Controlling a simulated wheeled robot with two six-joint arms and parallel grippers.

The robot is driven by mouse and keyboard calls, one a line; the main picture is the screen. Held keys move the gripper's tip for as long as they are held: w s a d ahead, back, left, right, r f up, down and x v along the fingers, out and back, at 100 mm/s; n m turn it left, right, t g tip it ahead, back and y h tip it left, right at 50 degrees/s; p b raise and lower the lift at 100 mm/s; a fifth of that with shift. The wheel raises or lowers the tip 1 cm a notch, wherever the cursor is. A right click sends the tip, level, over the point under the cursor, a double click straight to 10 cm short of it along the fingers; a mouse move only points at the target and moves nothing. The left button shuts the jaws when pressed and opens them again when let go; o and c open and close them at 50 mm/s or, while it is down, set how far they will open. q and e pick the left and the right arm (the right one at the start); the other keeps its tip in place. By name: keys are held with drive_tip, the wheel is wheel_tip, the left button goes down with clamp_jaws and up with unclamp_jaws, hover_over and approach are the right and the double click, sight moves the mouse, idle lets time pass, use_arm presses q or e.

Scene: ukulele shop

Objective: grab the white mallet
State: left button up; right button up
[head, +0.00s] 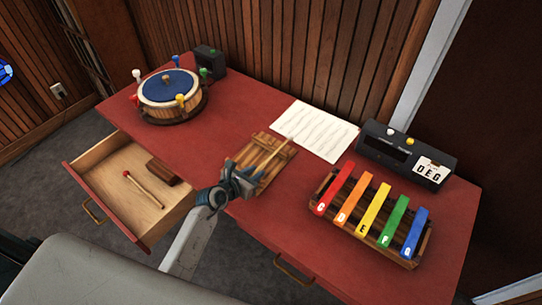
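A wooden rack (256,150) lies on the red table in front of the music sheet. A pale stick (276,153), which looks like a mallet handle, lies slantwise on it. No white mallet head shows; my gripper may hide that end. My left gripper (243,178) is at the rack's near left side, by the lower end of the stick. I cannot tell whether its fingers touch or hold it. A red-headed mallet (143,188) lies in the open drawer (118,165). My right gripper is out of view.
A xylophone (368,216) with coloured bars stands at the right, before a dark box (405,155) with a "DEG" card. A round drum (170,94) with coloured pegs and a small dark box (210,61) stand at the far left. Table between drum and rack is clear.

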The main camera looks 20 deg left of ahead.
use_arm(q)
drive_tip(key=shift+c, duration=0.2)
clamp_jaws()
